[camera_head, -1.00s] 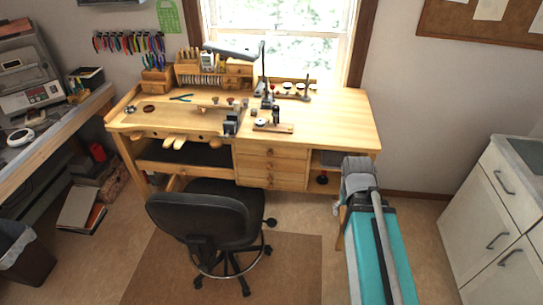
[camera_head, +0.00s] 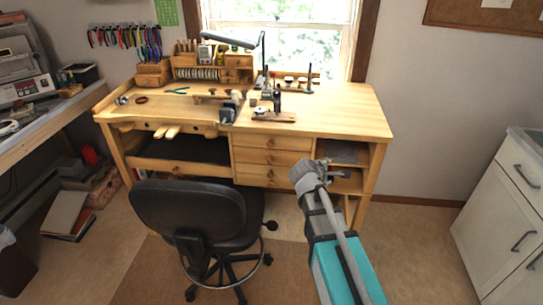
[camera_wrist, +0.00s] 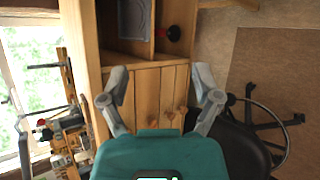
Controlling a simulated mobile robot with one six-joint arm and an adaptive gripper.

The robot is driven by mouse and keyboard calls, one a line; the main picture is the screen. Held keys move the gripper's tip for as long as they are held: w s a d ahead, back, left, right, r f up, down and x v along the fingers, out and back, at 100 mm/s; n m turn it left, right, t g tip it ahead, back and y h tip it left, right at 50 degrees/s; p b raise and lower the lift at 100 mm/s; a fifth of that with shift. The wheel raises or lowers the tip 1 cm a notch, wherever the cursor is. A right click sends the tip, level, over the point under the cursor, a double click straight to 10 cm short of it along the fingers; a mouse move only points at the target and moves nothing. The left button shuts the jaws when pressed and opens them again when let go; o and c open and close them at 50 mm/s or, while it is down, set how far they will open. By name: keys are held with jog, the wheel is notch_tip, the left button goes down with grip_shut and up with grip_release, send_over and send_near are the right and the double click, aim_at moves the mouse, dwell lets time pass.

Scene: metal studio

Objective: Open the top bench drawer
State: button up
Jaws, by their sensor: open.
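The wooden workbench (camera_head: 340,115) has a stack of drawers with round knobs under its top, right of the chair. The top bench drawer (camera_head: 250,141) is shut, with its knob (camera_head: 271,142) at the middle of its front. In the wrist view the bench appears turned sideways, and the top drawer's knob (camera_wrist: 141,116) is the leftmost one. My gripper (camera_wrist: 160,76) is open and empty, its two fingers spread across the drawer fronts in that view. In the head view my gripper (camera_head: 326,168) is right of the drawers, beside the open shelf; its fingertips are hard to make out.
A black chair (camera_head: 190,212) stands in front of the bench, left of my arm. An open shelf (camera_head: 345,153) is right of the drawers. White cabinets (camera_head: 500,215) stand at the far right. Floor between arm and cabinets is clear.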

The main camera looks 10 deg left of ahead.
jog(key=w+a+f+n+t+y+b, duration=0.25)
jog(key=w+a+n+t+b, duration=0.3)
jog(key=a+n+b, duration=0.4)
jog(key=n+t+y+b, duration=0.3)
jog(key=n+b, duration=0.1)
jog(key=n, duration=0.6)
send_near(270, 145)
jog(key=s, duration=0.3)
jog(key=shift+w, duration=0.1)
jog(key=w, duration=1.3)
jog(key=shift+w+d, duration=0.3)
